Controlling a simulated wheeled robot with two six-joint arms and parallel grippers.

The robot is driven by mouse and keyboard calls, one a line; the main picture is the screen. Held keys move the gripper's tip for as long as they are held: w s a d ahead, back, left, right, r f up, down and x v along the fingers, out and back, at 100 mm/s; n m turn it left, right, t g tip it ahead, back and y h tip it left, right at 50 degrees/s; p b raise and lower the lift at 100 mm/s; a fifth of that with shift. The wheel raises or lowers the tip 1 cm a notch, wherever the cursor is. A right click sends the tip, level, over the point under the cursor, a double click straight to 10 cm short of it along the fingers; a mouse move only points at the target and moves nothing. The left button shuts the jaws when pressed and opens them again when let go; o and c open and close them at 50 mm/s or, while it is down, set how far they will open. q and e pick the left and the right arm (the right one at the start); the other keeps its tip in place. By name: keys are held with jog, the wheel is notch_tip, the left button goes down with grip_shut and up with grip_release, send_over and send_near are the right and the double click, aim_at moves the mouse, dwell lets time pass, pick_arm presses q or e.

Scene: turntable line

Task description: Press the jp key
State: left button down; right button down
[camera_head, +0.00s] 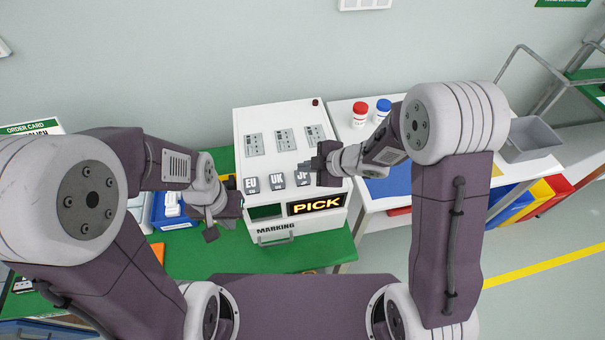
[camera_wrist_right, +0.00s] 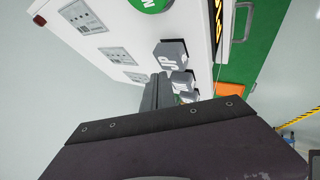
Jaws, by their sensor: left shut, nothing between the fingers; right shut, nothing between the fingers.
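The JP key (camera_head: 303,179) is a grey key at the right end of a row on the white marking machine (camera_head: 243,135). It also shows in the right wrist view (camera_wrist_right: 172,56). My right gripper (camera_head: 305,166) is shut and empty, its fingertips close beside the JP key and partly hiding it in the head view. In the right wrist view its fingers (camera_wrist_right: 158,88) end just short of the key's face in the picture; I cannot tell whether they touch. My left gripper (camera_head: 211,234) is shut and empty, left of the machine's front.
The UK key (camera_head: 277,182) and EU key (camera_head: 251,185) are left of JP. A lit PICK display (camera_head: 317,204) is below the keys. Red (camera_head: 360,110) and blue-lidded bottles (camera_head: 383,106) stand on the white table at right. A blue bin (camera_head: 172,215) is at left.

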aim_at(306, 176)
jog(key=shift+f, duration=0.15)
dwell(0.3)
jog(key=shift+f+b, duration=0.25)
jog(key=shift+b, duration=0.05)
jog(key=shift+f+b, duration=0.45)
jog(key=shift+f, duration=0.1)
dwell(0.5)
jog(key=shift+r+p, duration=1)
notch_tip(306, 176, up, 5)
jog(key=p, duration=0.5)
jog(key=shift+r, duration=0.1)
dwell(0.5)
